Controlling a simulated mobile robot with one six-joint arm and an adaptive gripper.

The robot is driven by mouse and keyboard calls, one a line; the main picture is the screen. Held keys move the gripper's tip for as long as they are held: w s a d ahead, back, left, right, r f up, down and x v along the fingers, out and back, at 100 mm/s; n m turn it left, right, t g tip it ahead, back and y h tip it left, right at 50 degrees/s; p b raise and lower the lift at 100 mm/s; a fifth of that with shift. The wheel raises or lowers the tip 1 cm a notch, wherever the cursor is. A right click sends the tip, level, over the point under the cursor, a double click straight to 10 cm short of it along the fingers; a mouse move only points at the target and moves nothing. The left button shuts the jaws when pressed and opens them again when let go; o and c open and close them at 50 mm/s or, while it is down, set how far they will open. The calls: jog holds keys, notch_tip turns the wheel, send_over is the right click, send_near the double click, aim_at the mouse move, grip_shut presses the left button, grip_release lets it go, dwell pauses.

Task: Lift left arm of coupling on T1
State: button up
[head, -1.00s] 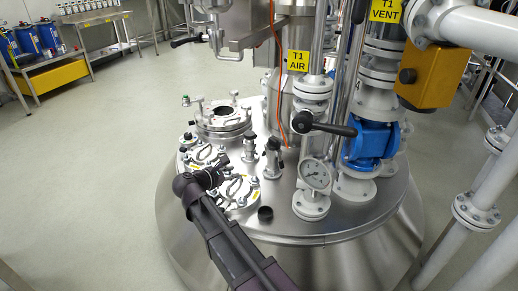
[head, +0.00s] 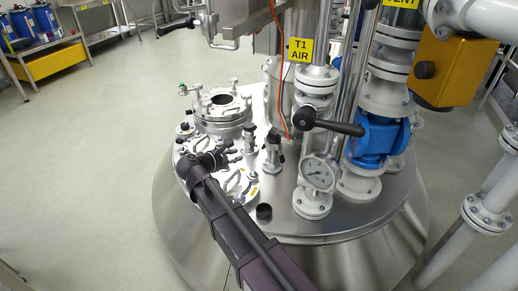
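The T1 vessel (head: 345,215) is a steel tank with a domed lid, next to a yellow "T1 AIR" label (head: 299,49). Two small upright fittings with black tops stand on the lid, a left one (head: 249,140) and a right one (head: 272,152). I cannot tell which fitting is the coupling, and its arms are too small to make out. My gripper (head: 230,154) is over the left part of the lid, just left of and slightly in front of the left fitting. It looks apart from it. Its fingers are too small and dark to tell open from shut.
A round flanged port (head: 222,114) stands behind my gripper. A pressure gauge (head: 318,173), a black lever handle (head: 336,126) and a blue valve (head: 380,141) crowd the right side. A black cap (head: 264,212) sits in front. An orange cable (head: 281,75) hangs behind.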

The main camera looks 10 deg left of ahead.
aim_at(262, 148)
jog(key=shift+w+f, duration=0.1)
jog(key=b+x, duration=0.4)
jog(key=x, duration=0.7)
jog(key=shift+w+d+f, duration=0.1)
jog(key=shift+w+f, duration=0.05)
jog(key=shift+w, duration=0.1)
jog(key=shift+b+x, duration=0.45)
jog(key=shift+x, duration=0.45)
jog(key=shift+d, duration=0.1)
grip_shut()
